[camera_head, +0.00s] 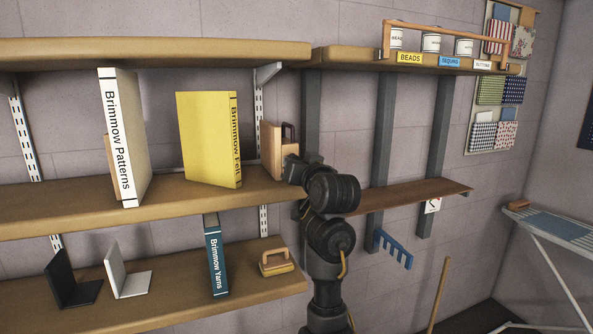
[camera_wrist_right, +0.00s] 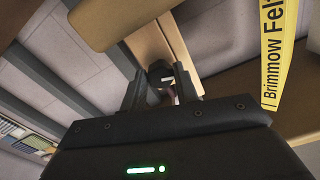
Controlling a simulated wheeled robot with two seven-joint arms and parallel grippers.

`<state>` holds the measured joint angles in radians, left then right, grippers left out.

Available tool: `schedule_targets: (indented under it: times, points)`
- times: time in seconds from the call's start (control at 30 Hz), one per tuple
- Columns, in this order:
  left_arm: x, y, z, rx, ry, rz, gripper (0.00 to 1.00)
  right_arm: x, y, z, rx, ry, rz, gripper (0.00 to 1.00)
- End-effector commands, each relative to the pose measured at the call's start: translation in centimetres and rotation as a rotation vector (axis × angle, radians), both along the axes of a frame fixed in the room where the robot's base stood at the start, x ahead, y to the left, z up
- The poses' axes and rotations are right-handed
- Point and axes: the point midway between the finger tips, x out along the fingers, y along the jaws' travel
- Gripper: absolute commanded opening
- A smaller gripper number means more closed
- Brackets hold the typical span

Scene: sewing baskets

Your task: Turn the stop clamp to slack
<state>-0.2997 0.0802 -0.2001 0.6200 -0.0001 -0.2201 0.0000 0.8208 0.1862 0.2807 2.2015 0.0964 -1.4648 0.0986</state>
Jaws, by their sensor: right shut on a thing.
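A wooden block with a dark handle, which looks like the stop clamp (camera_head: 269,153), stands upright at the right end of the middle shelf. It also shows in the right wrist view (camera_wrist_right: 150,45). My right gripper (camera_head: 290,168) reaches it from the right. In the right wrist view my right gripper's (camera_wrist_right: 162,88) two fingers are shut on a small dark part, apparently the clamp's lever (camera_wrist_right: 161,72), against the wood. The head view hides the grip behind my wrist, and the lever's exact angle cannot be told. My left gripper is in neither view.
A yellow book (camera_head: 207,140) stands just left of the clamp, and a white book (camera_head: 123,135) farther left. The upper shelf (camera_head: 150,52) hangs above. The lower shelf (camera_head: 180,300) holds a blue book, bookends and a wooden-handled piece. A narrow brown shelf (camera_head: 415,198) lies to the right.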

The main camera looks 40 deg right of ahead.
Motion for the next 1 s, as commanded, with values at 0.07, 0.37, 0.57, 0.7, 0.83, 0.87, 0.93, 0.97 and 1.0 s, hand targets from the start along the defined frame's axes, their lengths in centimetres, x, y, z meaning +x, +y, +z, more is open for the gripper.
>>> schedule_targets:
  times: [0.07,0.37,0.57,0.7,0.83,0.87,0.93,0.97,1.0]
  points:
    - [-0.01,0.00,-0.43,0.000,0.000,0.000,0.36,-0.06,-0.09,0.09,-0.054,0.012,-0.002,0.07]
    - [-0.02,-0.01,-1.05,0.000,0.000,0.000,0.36,-0.08,-0.12,0.20,-0.211,0.066,-0.002,0.07]
    - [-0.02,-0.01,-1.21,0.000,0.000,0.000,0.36,-0.09,-0.14,0.28,-0.261,0.083,-0.002,0.07]
    - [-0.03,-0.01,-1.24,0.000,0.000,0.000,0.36,-0.10,-0.16,0.30,-0.274,0.088,-0.003,0.07]
    - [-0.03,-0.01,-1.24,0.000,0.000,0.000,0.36,-0.10,-0.15,0.32,-0.278,0.088,-0.003,0.07]
    - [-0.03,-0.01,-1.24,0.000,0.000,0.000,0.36,-0.10,-0.15,0.32,-0.278,0.088,-0.003,0.07]
    - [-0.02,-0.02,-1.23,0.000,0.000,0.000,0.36,-0.10,-0.15,0.32,-0.278,0.088,-0.003,0.07]
    - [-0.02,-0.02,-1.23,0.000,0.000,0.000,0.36,-0.11,-0.15,0.33,-0.278,0.088,-0.003,0.07]
    - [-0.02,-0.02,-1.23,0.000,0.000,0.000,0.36,-0.10,-0.14,0.34,-0.278,0.088,-0.003,0.07]
